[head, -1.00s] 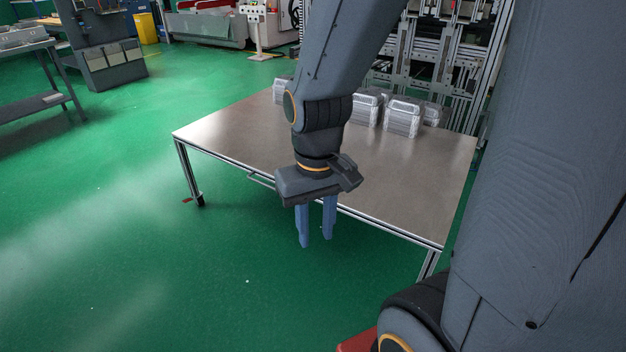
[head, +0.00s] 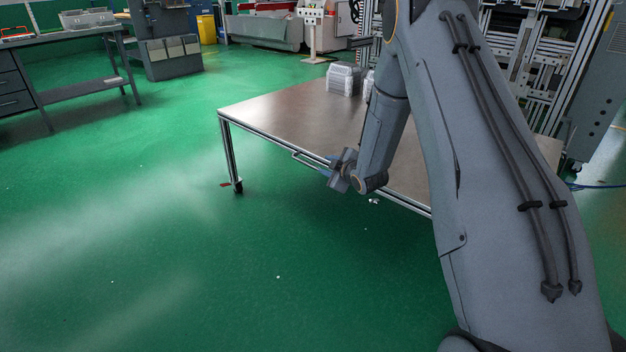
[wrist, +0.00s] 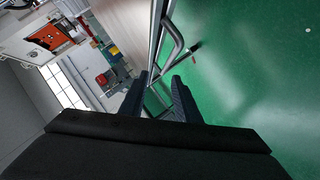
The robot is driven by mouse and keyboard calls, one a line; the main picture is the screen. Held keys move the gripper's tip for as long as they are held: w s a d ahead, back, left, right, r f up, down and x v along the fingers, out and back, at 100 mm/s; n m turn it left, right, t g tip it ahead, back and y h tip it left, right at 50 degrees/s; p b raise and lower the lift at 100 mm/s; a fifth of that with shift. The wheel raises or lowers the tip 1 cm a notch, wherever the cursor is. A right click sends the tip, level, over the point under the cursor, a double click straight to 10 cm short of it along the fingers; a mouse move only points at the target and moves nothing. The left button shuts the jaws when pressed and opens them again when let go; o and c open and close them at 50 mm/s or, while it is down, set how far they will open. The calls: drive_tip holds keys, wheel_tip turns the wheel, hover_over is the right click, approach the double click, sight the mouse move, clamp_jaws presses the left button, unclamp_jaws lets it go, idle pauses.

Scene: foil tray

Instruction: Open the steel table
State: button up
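The steel table (head: 290,110) has a flat metallic top and stands across the middle of the head view. A thin bar handle (head: 308,159) sticks out from its front edge. In the wrist view the handle (wrist: 179,40) lies just beyond my fingertips, alongside the table's edge. My gripper (head: 326,168) is at the front edge, just right of the handle in the head view, turned sideways. In the wrist view my gripper (wrist: 159,80) has its two blue fingers apart with nothing held between them. My arm hides the table's right part.
Clear ribbed containers (head: 343,79) stand at the back of the table, partly hidden by my arm. A table leg (head: 232,155) stands at the front left. A grey workbench (head: 60,85) is at far left. The green floor in front is clear.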

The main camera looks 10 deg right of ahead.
sight(316, 168)
drive_tip(key=w+f, duration=0.1)
drive_tip(key=w+f+n+t+y+b, duration=0.1)
drive_tip(key=f, duration=0.1)
drive_tip(key=w+f+n+t+b, duration=0.1)
drive_tip(key=shift+a+f+y, duration=0.3)
drive_tip(key=shift+a+f, duration=0.05)
drive_tip(key=shift+a, duration=0.05)
drive_tip(key=b+x, duration=0.1)
drive_tip(key=x, duration=0.6)
drive_tip(key=shift+w+a+f+b, duration=0.1)
drive_tip(key=shift+w+b, duration=0.15)
drive_tip(key=shift+b, duration=0.15)
clamp_jaws()
